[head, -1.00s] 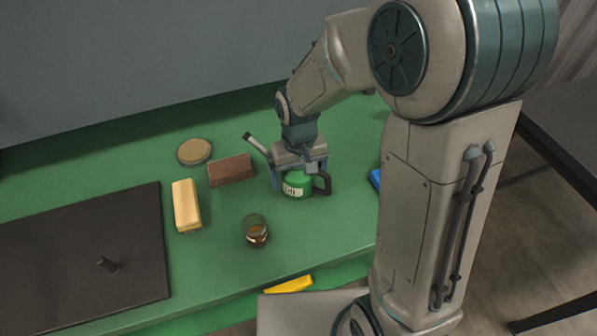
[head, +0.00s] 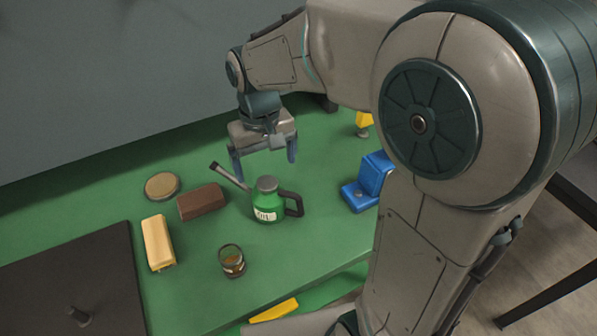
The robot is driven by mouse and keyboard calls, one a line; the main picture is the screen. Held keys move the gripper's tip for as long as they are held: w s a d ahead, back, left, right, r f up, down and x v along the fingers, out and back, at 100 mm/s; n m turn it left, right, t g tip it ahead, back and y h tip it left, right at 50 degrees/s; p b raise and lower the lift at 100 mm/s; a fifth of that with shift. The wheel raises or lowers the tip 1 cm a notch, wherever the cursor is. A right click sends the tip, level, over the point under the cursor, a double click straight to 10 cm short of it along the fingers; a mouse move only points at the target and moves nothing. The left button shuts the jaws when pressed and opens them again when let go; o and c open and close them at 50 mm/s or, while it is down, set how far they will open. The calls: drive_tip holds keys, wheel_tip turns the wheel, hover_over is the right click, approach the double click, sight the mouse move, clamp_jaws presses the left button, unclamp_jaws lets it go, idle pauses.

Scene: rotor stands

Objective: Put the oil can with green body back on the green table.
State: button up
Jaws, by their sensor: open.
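The oil can with green body (head: 268,203) stands upright on the green table (head: 310,240). It has a grey cap, a dark handle on its right and a long spout pointing up to the left. My gripper (head: 264,168) is open and empty, raised above and behind the can, with its two fingers pointing down. The fingers look clear of the can.
Left of the can are a brown block (head: 201,202), a round tin (head: 161,186) and a cream block (head: 158,243). A blue object (head: 368,182) is at right. A dark plate (head: 70,285) covers the left side.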

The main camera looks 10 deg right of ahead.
drive_tip(key=s+d+r+m+t, duration=0.1)
drive_tip(key=s+d+m+t, duration=0.2)
drive_tip(key=s+d, duration=0.9)
drive_tip(key=shift+s, duration=0.15)
